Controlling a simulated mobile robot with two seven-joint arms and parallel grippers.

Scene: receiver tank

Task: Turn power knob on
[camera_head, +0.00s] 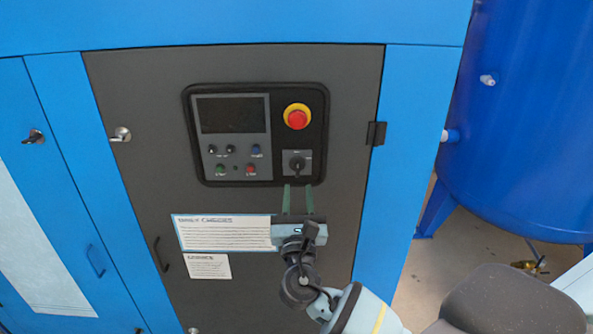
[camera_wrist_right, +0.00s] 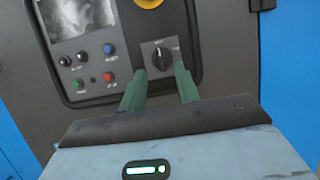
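The power knob (camera_head: 297,163) is a black rotary knob on a grey square plate, at the lower right of the black control panel (camera_head: 318,120). It also shows in the right wrist view (camera_wrist_right: 162,58), its grip bar roughly upright. My right gripper (camera_head: 298,186) is in front of the panel, just below the knob in the head view. Its two green fingers are apart with nothing between them. In the right wrist view the fingertips (camera_wrist_right: 160,72) lie just below the knob; I cannot tell whether they touch the panel. My left gripper is not in view.
A red emergency stop button (camera_head: 297,117) sits above the knob. A dark screen (camera_head: 232,114) and several small buttons are to its left. Labels (camera_head: 222,233) are below the panel. A blue tank (camera_head: 530,120) stands at the right.

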